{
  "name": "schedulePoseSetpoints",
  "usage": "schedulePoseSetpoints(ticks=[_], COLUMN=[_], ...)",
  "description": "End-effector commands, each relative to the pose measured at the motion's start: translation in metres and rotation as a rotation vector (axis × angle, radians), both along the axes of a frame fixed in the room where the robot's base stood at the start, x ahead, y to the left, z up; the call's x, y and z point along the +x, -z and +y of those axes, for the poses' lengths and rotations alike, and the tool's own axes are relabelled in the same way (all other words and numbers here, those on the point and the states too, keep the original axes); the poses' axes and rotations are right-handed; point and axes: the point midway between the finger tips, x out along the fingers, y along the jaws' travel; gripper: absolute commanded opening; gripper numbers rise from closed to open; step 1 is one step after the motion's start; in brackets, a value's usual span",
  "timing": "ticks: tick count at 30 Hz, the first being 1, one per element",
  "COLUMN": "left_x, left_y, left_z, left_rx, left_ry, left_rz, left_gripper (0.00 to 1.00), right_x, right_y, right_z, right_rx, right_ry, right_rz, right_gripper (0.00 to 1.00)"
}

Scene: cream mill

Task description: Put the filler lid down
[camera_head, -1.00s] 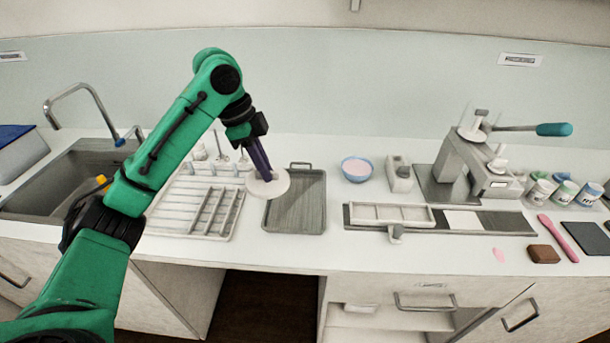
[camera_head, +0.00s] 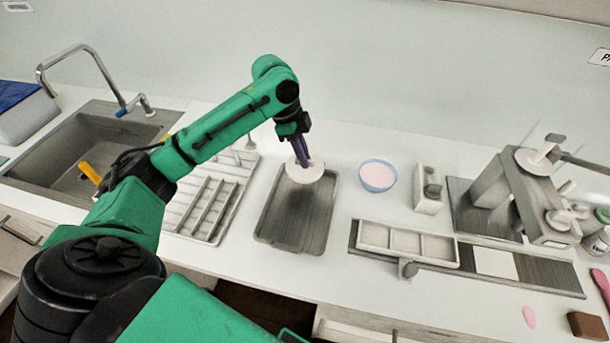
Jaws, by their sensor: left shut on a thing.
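The filler lid looks to be the white round disc (camera_head: 305,172) held by my left gripper (camera_head: 302,160). The gripper's dark purple fingers point down and are shut on the lid's middle. The lid is over the far part of a grey tray (camera_head: 290,228); a shadow lies on the tray, and I cannot tell how high the lid is above it. My right gripper is not in view.
A white drying rack (camera_head: 210,205) stands left of the tray, with the sink (camera_head: 75,150) beyond it. A blue bowl with pink content (camera_head: 378,175) is to the right. A filler machine (camera_head: 515,195) and a sliding mould strip (camera_head: 405,243) stand further right.

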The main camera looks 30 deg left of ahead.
Motion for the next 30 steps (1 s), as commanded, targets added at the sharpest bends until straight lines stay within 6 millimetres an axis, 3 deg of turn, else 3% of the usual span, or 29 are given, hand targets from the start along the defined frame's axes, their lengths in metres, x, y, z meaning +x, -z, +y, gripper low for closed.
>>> schedulePoseSetpoints(ticks=[3,9,12,21,22,24,30], left_x=[-0.001,0.0,0.0,0.001,0.001,0.001,0.001], left_y=[0.03,0.065,0.083,0.09,0.09,0.09,0.09], left_z=[0.0,0.0,0.0,0.0,0.0,0.0,0.0], left_rx=[0.001,0.001,0.0,0.001,0.001,0.001,0.0], left_ry=[0.0,-0.001,0.0,-0.001,0.0,0.0,0.0], left_rz=[0.004,0.004,0.003,-0.002,-0.001,-0.001,-0.001], left_gripper=[0.0,0.0,0.0,0.0,0.19,0.41,0.41], right_x=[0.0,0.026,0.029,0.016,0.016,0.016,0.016], right_y=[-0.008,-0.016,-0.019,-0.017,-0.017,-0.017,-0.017], right_z=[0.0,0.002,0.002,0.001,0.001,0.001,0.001], right_rx=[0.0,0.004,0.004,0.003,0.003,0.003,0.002], right_ry=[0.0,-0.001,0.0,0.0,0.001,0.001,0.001], right_rz=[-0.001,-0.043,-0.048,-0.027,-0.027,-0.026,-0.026], right_gripper=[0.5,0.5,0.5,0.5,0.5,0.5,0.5])
